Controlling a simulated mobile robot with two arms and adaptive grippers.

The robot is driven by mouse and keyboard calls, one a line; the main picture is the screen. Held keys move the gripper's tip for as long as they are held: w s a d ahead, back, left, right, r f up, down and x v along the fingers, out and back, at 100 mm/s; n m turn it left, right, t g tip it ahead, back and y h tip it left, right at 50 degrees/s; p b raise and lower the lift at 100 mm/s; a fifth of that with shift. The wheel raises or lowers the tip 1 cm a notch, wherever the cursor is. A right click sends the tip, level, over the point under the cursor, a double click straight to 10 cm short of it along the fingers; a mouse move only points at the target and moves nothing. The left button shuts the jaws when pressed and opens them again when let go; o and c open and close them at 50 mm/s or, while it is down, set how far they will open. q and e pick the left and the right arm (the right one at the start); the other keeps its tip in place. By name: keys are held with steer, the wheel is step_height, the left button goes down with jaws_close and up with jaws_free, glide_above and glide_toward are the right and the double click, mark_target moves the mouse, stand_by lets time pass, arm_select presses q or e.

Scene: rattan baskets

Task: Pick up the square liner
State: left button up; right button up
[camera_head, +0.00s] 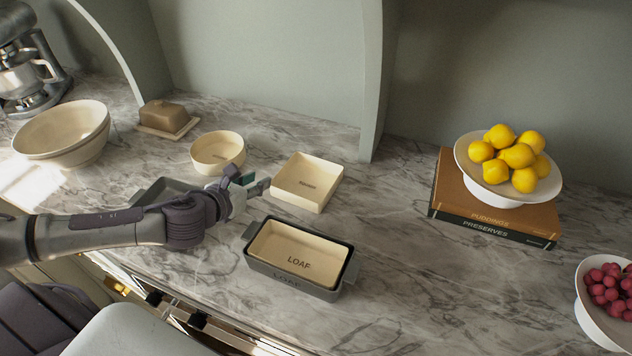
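Whether a fingertip touches the liner wall I cannot tell. My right gripper is not in view.
A cream loaf liner (298,250) sits inside a grey basket (290,283) in front. A round cream liner (217,151) stands behind my gripper. A grey tray (163,190) is partly hidden by my arm. Lemons in a bowl (492,190) stand on books at right.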

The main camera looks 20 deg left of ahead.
mark_target(285, 165)
arm_select(q)
steer(key=shift+w+a, duration=0.1)
steer(key=shift+w, duration=0.2)
steer(key=p+x, duration=0.1)
steer(key=x, duration=0.2)
steer(key=shift+w, duration=0.4)
steer(key=x, duration=0.3)
steer(key=shift+s+f+p, duration=0.1)
steer(key=shift+f+p, duration=0.05)
steer(key=shift+p, duration=0.25)
steer(key=shift+w+d+f+p, duration=0.1)
steer(key=shift+w+d+p, duration=0.1)
steer(key=shift+w, duration=0.2)
steer(key=shift+w+d+f+p, duration=0.1)
steer(key=shift+w+p, duration=0.1)
steer(key=shift+w, duration=0.2)
steer(key=x, duration=0.3)
steer(key=shift+w+f+p, duration=0.1)
steer(key=shift+w+p, duration=0.1)
steer(key=shift+p, duration=0.15)
steer(key=shift+w+f, duration=0.15)
steer(key=shift+w, duration=0.1)
jaws_close()
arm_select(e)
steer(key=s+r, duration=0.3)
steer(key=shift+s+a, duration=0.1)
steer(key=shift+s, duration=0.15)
arm_select(q)
steer(key=shift+s, duration=0.1)
